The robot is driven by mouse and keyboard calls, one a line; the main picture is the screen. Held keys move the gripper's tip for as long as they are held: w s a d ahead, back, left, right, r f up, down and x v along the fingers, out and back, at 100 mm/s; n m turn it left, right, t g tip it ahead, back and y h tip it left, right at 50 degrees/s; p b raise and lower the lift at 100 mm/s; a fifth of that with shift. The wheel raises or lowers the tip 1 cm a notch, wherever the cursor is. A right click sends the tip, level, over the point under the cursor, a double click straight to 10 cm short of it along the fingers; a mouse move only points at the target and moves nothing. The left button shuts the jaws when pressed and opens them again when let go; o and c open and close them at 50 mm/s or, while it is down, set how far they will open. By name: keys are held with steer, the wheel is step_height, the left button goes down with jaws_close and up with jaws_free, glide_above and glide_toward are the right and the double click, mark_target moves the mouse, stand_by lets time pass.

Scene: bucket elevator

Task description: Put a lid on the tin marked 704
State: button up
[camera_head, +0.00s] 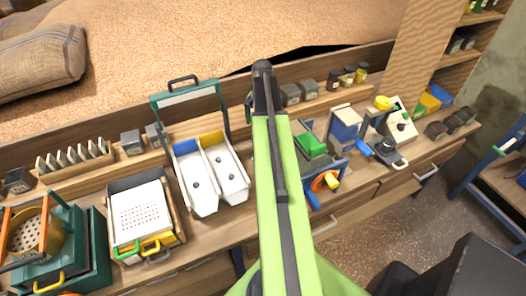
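No number 704 is legible on anything. Small dark square tins with pale labels stand on the back ledge: one at far left (18,181), a pair left of centre (132,142), and a pair right of my arm (291,94). More dark square containers (452,124) sit at the right end of the bench. I cannot tell which of these has a lid, and I cannot identify a loose lid. My green arm rises through the middle of the view and hides part of the bench. My gripper's fingertips do not show, so I cannot see whether it holds anything.
The wooden bench (237,228) holds a white two-channel tray (207,180), a perforated box (140,217), a green-framed sieve unit (78,245) and a blue-and-green device (312,145). Small jars (348,76) stand behind. A blue rack (480,165) is at right; grain fills the back.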

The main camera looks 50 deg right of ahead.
step_height(320, 180, down, 13)
steer(key=b, duration=1.2)
steer(key=shift+r+b, duration=0.2)
steer(key=shift+b, duration=0.15)
steer(key=shift+r, duration=0.15)
steer(key=f+b, duration=0.4)
steer(key=f, duration=0.1)
steer(key=shift+s+a+b, duration=0.25)
steer(key=shift+a+b, duration=0.1)
steer(key=shift+b, duration=0.05)
steer(key=shift+f, duration=0.25)
steer(key=c, duration=1.6)
steer(key=shift+o, duration=0.2)
steer(key=shift+r, duration=0.15)
step_height(320, 180, up, 28)
steer(key=p, duration=2.8)
